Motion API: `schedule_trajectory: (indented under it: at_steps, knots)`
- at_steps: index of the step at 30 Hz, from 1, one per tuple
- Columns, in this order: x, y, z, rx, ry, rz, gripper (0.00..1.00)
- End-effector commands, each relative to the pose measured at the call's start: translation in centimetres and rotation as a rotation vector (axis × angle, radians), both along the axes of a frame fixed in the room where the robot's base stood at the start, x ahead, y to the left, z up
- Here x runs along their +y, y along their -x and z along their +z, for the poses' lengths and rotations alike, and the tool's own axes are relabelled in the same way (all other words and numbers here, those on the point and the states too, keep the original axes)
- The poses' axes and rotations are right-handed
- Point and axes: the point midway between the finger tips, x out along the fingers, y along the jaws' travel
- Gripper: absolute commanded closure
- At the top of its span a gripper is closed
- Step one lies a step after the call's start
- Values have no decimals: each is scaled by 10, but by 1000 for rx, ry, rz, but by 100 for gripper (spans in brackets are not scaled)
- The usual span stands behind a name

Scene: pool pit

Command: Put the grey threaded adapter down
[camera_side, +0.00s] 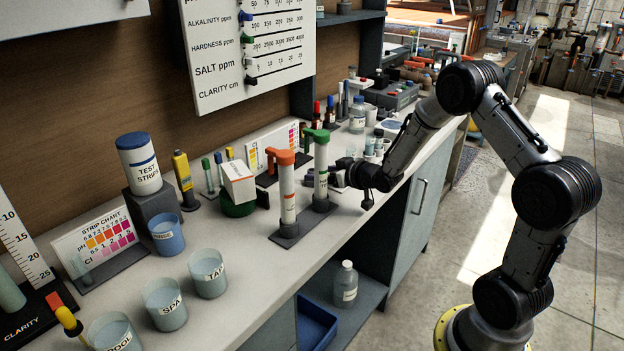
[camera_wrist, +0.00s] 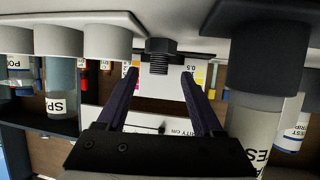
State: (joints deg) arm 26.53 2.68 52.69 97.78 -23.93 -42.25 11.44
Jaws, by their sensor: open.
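The grey threaded adapter (camera_wrist: 158,56), a dark hexagonal piece with a threaded end, shows at the top middle of the wrist view, against a pale surface. My gripper (camera_wrist: 160,77) is open, with one finger to each side of the adapter's threaded end and visible gaps on both sides. In the side view my gripper (camera_side: 338,178) is low over the counter, just right of the green-topped tube (camera_side: 321,170). I cannot make out the adapter in that view.
An orange-topped tube (camera_side: 287,195) and the green-topped one stand on dark bases close to my gripper. Bottles and vials (camera_side: 373,145) stand just behind it. Cups labelled TAP (camera_side: 208,274) and SPA (camera_side: 165,304) are farther left. The counter's front edge is near.

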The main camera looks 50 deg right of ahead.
Motion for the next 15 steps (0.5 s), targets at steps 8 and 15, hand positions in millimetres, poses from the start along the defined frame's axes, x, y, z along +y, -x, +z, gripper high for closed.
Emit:
schedule_trajectory:
  at_steps: [8, 15]
  knots:
    - [-7, -34, -13, 1, 0, 0, 32]
    - [-8, -41, -15, -1, 0, 0, 32]
